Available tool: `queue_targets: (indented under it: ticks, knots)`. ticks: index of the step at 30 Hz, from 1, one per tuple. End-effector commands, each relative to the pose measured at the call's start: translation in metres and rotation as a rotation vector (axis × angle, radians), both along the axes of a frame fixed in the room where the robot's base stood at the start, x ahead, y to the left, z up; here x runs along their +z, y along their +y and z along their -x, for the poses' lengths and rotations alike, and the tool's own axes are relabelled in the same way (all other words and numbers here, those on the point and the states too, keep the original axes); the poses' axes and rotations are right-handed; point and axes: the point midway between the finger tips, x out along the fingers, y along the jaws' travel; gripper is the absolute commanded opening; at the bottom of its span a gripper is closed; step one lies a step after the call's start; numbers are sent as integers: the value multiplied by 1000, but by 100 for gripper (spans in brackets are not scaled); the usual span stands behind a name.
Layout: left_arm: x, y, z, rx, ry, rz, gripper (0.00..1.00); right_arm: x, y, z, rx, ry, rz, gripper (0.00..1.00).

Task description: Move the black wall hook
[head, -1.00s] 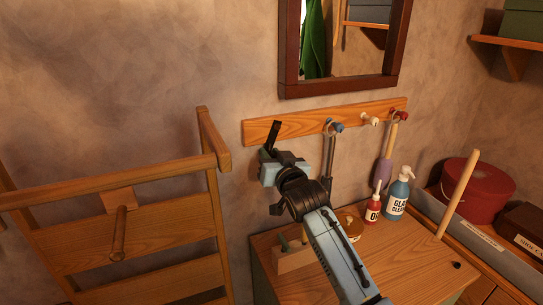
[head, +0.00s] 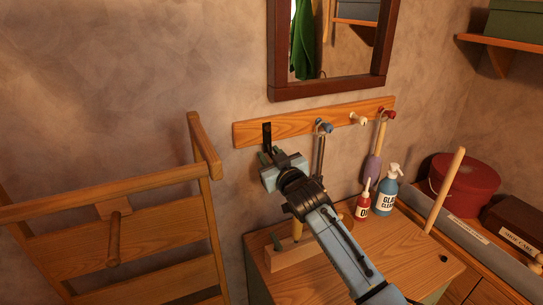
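The black wall hook (head: 267,132) is a small dark upright strip in front of the left end of the wooden wall rail (head: 295,124). Its lower end is hidden at my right gripper (head: 270,154), whose fingers appear closed around it. The gripper is just below the rail, its arm reaching up from the lower right. Whether the hook touches the rail cannot be told from this angle. My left gripper is not in view.
Blue (head: 326,127), white (head: 358,119) and red (head: 389,114) pegs sit along the rail, with long tools hanging from the blue and red ones. Bottles (head: 384,195) stand on the cabinet (head: 400,253) below. A wooden rack (head: 120,240) stands at left; a mirror (head: 335,40) hangs above.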

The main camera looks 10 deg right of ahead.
Motion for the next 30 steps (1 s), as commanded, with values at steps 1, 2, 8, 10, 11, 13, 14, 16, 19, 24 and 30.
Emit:
queue_targets:
  ticks: [1, 2, 8, 10, 11, 13, 14, 16, 19, 24, 30]
  knots:
    - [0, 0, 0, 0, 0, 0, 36, 0, 0, 0, 0, 0, -1, 32]
    - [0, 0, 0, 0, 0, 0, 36, 0, 0, 0, 0, 0, -1, 32]
    - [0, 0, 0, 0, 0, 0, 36, 0, -1, 0, -2, 2, -2, 32]
    - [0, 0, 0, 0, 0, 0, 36, 0, -2, 2, -2, 2, -3, 32]
    - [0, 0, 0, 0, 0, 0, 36, -1, -2, 3, -2, 2, -3, 32]
    - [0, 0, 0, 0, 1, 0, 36, -2, -3, 8, -3, 3, -3, 32]
    - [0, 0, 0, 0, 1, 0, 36, -2, -4, 11, -3, 4, -2, 32]
    - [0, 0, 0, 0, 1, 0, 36, -2, -5, 20, -3, 3, -3, 32]
    - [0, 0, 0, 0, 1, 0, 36, -2, -8, 37, -3, 3, -3, 32]
    - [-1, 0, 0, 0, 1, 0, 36, -2, -12, 67, -1, 2, -2, 32]
    - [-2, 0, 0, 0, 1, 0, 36, -3, -18, 102, -1, 2, -1, 32]
